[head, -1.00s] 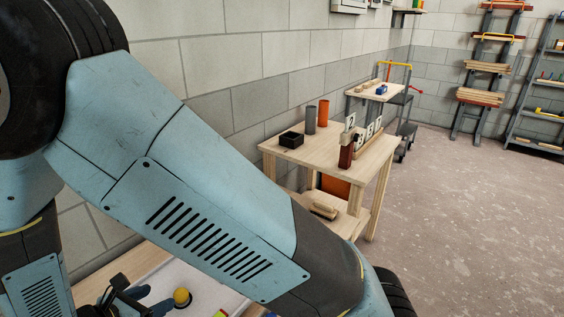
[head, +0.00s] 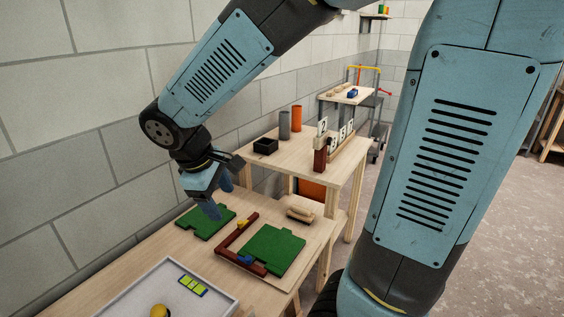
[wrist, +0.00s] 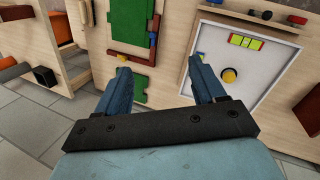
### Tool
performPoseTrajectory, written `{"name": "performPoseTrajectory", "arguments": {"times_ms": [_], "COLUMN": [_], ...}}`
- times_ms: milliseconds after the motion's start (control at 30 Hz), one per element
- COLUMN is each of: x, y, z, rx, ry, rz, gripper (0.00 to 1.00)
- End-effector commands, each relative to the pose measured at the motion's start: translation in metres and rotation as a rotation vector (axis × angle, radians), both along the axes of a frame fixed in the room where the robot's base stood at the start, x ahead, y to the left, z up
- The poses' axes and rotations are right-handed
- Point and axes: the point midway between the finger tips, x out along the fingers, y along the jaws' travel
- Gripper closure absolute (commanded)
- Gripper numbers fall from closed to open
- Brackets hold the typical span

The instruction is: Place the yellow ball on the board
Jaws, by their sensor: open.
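The yellow ball (head: 159,311) is at the bottom edge of the head view, partly cut off, within a white framed board (head: 130,300). In the wrist view the whole ball (wrist: 229,75) shows on the white face of the framed board (wrist: 222,97), with a dark ring around its base. My gripper (head: 217,199) is over the bench near the left green plate, away from the ball. In the wrist view its two blue fingers (wrist: 159,70) stand wide apart with nothing between them.
Two green plates (head: 272,252) (head: 206,222) lie on the bench with a red-brown L-shaped piece (head: 238,236) between them. A yellow-green block strip (head: 193,285) lies on the framed board. Behind stands a wooden table with a black box (head: 265,146) and cylinders (head: 297,118).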

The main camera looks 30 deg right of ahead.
Motion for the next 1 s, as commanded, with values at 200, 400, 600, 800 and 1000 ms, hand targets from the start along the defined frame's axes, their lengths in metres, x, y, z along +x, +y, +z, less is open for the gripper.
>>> {"name": "performPoseTrajectory", "arguments": {"times_ms": [200, 400, 600, 800, 1000], "x": [-0.022, -0.047, -0.073, -0.087, -0.09], "y": [-0.046, -0.077, -0.099, -0.104, -0.106], "z": [0.036, 0.064, 0.086, 0.097, 0.099], "rx": [0.176, 0.329, 0.462, 0.534, 0.548], "ry": [-0.116, -0.237, -0.358, -0.431, -0.444], "rz": [-0.255, -0.47, -0.651, -0.744, -0.762], "gripper": [0.31, 0.31, 0.31, 0.31, 0.31]}}
